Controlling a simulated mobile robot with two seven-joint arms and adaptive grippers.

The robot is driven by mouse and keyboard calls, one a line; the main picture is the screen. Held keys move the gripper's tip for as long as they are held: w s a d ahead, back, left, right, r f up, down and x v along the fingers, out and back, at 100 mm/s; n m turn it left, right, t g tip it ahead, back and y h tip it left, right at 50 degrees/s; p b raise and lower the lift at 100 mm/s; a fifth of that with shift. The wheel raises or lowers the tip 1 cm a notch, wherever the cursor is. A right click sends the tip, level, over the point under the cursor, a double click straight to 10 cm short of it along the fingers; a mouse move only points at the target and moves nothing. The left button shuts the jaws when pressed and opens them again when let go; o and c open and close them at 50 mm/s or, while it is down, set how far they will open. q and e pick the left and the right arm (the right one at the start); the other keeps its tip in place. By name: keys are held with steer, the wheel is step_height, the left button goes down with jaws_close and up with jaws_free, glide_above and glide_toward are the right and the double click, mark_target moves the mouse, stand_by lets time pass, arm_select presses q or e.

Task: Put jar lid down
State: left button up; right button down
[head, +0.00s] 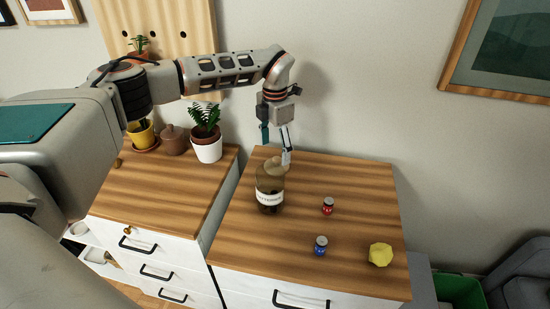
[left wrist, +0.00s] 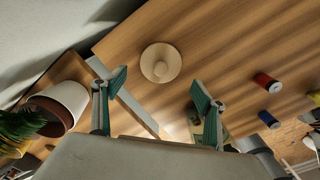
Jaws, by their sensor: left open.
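The round wooden jar lid (left wrist: 160,62) with its knob lies knob up in the left wrist view, with bare desk wood around it. In the head view the lid (head: 275,163) shows just above and behind the labelled brown glass jar (head: 269,197). The jar is partly hidden by a finger in the left wrist view. My left gripper (head: 277,146) is above the lid, pointing down. In the left wrist view its two green fingers (left wrist: 157,92) are wide apart with nothing between them. My right gripper is not in view.
A red-labelled small jar (head: 328,207), a blue one (head: 320,246) and a yellow lump (head: 381,254) stand on the right desktop (head: 365,190). A white potted plant (head: 207,149) is at the left. The wall is close behind. The desktop right of the jar has free room.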

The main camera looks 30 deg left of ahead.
mark_target(275, 159)
arm_select(q)
step_height(275, 159, up, 7)
stand_by(0.3)
stand_by(0.5)
